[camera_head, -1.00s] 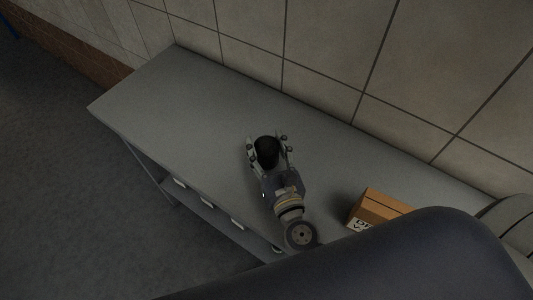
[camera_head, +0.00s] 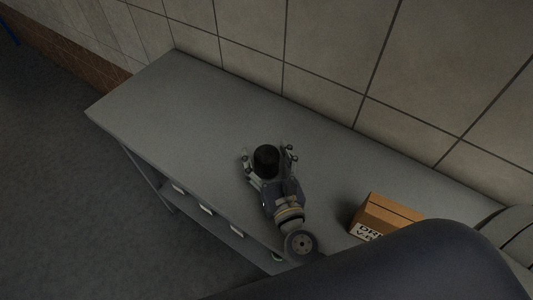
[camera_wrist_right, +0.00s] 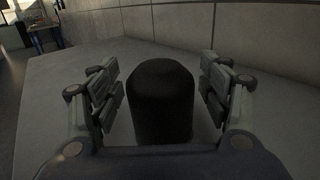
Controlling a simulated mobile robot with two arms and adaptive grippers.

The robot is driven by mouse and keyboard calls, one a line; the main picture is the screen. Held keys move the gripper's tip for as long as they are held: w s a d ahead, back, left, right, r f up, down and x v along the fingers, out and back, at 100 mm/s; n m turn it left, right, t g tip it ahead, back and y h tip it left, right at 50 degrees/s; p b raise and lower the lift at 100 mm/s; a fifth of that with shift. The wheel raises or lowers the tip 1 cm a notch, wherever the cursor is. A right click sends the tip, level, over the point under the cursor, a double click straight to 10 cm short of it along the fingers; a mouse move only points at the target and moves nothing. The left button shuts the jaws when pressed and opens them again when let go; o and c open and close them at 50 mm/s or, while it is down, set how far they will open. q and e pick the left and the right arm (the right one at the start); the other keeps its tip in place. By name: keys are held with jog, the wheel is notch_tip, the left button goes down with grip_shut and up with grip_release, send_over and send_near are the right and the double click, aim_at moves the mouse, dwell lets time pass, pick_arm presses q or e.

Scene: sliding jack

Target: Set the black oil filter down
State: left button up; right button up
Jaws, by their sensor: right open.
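The black oil filter (camera_head: 266,158) stands upright on the grey bench in the head view. It also shows in the right wrist view (camera_wrist_right: 161,102), between the fingers. My right gripper (camera_head: 268,157) is open around the filter, with a finger on each side. In the right wrist view the fingers (camera_wrist_right: 161,88) stand apart from the filter, with a clear gap on both sides. The filter's lower near part is hidden by the gripper's body in that view. My left gripper is not in view.
The grey bench (camera_head: 185,100) is clear to the left of the filter. An orange-brown cardboard box (camera_head: 388,213) sits on the bench to the right of my right arm. A tiled wall (camera_head: 320,50) runs along the bench's back edge.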

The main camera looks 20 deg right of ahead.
jog(key=shift+r, duration=0.2)
jog(key=shift+s+f, duration=0.2)
jog(key=shift+s, duration=0.15)
jog(key=s+b, duration=0.4)
jog(key=s, duration=0.6)
jog(key=shift+s+a+b, duration=0.1)
jog(key=shift+s+b, duration=0.05)
jog(key=shift+b, duration=0.2)
jog(key=shift+s+r, duration=0.2)
jog(key=shift+s, duration=0.35)
